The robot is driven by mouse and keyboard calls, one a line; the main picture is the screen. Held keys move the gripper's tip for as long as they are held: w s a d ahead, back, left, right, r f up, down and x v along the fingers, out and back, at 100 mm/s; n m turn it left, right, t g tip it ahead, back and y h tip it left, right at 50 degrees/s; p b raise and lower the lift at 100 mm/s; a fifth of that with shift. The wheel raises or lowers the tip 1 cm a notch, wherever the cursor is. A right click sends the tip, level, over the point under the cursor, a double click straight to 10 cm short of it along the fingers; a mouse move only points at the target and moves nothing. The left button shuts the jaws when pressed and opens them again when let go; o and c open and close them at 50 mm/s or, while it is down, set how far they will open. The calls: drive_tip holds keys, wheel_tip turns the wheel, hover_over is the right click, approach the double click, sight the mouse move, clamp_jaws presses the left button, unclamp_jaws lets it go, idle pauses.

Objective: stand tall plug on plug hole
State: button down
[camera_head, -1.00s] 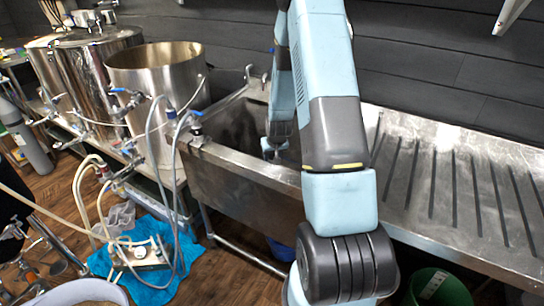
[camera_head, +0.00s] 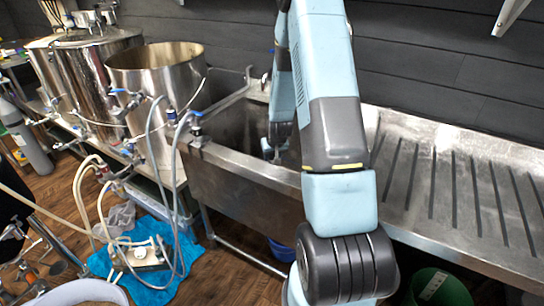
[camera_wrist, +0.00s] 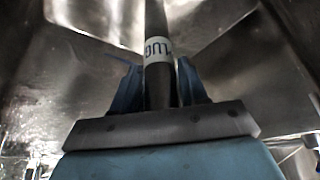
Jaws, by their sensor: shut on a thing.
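The tall plug (camera_wrist: 158,72) is a dark upright rod with a white label band, seen in the wrist view. My gripper (camera_wrist: 157,88) is shut on it, with a blue finger on each side of the rod. The rod runs up out of the top of the wrist view, so its far end is out of sight. In the head view my arm reaches down into the metal sink (camera_head: 236,190), and the plug is hidden there. The plug hole is not visible in either view.
A ribbed steel drainboard (camera_head: 450,195) lies right of the sink. Steel kettles (camera_head: 157,85) with hoses stand at the left. A pump rests on a blue cloth (camera_head: 160,285) on the floor. The sink walls surround my gripper closely.

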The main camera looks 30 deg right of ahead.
drive_tip(key=shift+s+f, duration=0.95)
drive_tip(key=shift+f, duration=0.05)
drive_tip(key=c, duration=0.5)
unclamp_jaws()
drive_tip(key=v, duration=0.5)
drive_tip(key=w+v, duration=0.1)
drive_tip(key=v, duration=0.3)
drive_tip(key=w+r+v, duration=0.1)
drive_tip(key=v, duration=0.4)
drive_tip(key=shift+r, duration=0.35)
drive_tip(key=shift+r, duration=0.1)
